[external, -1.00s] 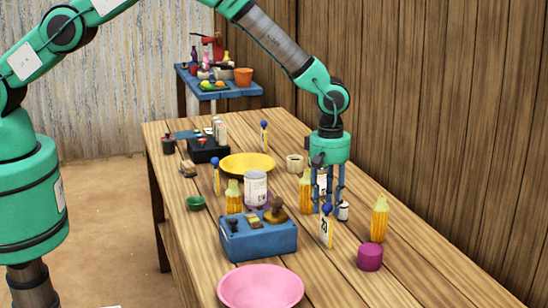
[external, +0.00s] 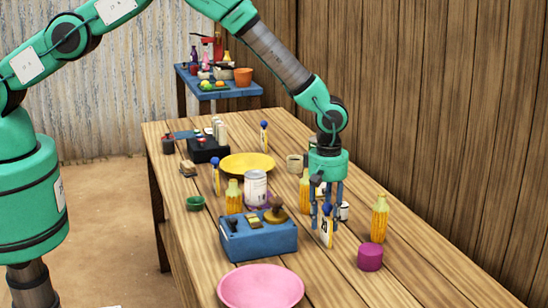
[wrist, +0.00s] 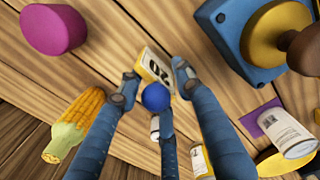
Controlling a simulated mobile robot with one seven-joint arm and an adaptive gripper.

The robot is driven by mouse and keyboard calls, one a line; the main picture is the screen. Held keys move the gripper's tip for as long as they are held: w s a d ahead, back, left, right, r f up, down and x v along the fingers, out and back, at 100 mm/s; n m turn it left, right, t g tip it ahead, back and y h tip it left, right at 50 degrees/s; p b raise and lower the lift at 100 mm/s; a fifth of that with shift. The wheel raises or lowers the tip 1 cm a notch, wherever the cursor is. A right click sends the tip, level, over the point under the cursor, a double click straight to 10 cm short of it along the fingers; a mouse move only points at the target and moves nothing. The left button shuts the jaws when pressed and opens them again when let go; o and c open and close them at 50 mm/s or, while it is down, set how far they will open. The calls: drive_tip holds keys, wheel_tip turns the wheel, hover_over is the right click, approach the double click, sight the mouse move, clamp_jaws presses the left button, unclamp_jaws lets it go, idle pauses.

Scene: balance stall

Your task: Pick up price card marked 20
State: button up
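The price card marked 20 (external: 327,234) stands on the table, a yellow-edged white card with a blue ball on top. In the wrist view the card (wrist: 157,66) shows its 20 upside down, with the blue ball nearer the camera. My gripper (external: 326,222) is lowered over this card from above. In the wrist view my gripper (wrist: 156,84) is open, with fingers on either side of the card and another finger below the ball. A gap shows on the left; whether the right fingertip touches the card is unclear. In the external view the fingers partly hide the card.
Corn (external: 380,218) and a magenta cylinder (external: 370,257) stand to the right. A white jar (external: 343,211) stands behind the fingers. Other cards (external: 215,176) stand farther back. A pink bowl (external: 261,287) is in front.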

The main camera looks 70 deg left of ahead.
drive_tip(key=shift+f, duration=0.65)
clamp_jaws()
